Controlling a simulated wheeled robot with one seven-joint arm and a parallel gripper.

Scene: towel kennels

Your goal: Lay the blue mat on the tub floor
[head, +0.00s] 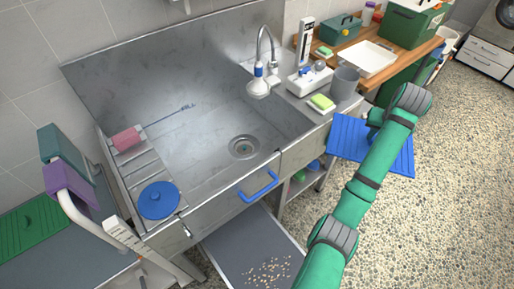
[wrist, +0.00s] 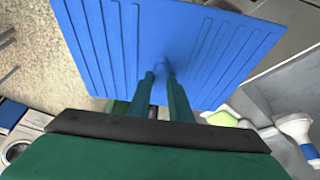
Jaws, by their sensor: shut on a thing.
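The blue mat (head: 346,136) is ribbed and rectangular. My gripper (head: 374,121) is shut on it and holds it in the air to the right of the steel tub, above the pebbled floor. In the wrist view the mat (wrist: 100,40) spreads out beyond the fingers of my gripper (wrist: 160,72), which pinch it near the middle of its near part. The tub floor (head: 190,140) is bare metal with a round drain (head: 243,147) and a thin blue-tipped rod (head: 172,117) lying on it. My arm hides part of the mat in the head view.
A tap with a shower head (head: 259,87) stands at the tub's back right corner. A green sponge (head: 321,102) and a grey cup (head: 344,82) sit on the right ledge. A slatted rack with a blue lid (head: 159,200) and pink sponge (head: 126,138) lies at the tub's left. A blue handle (head: 258,187) is on the front wall.

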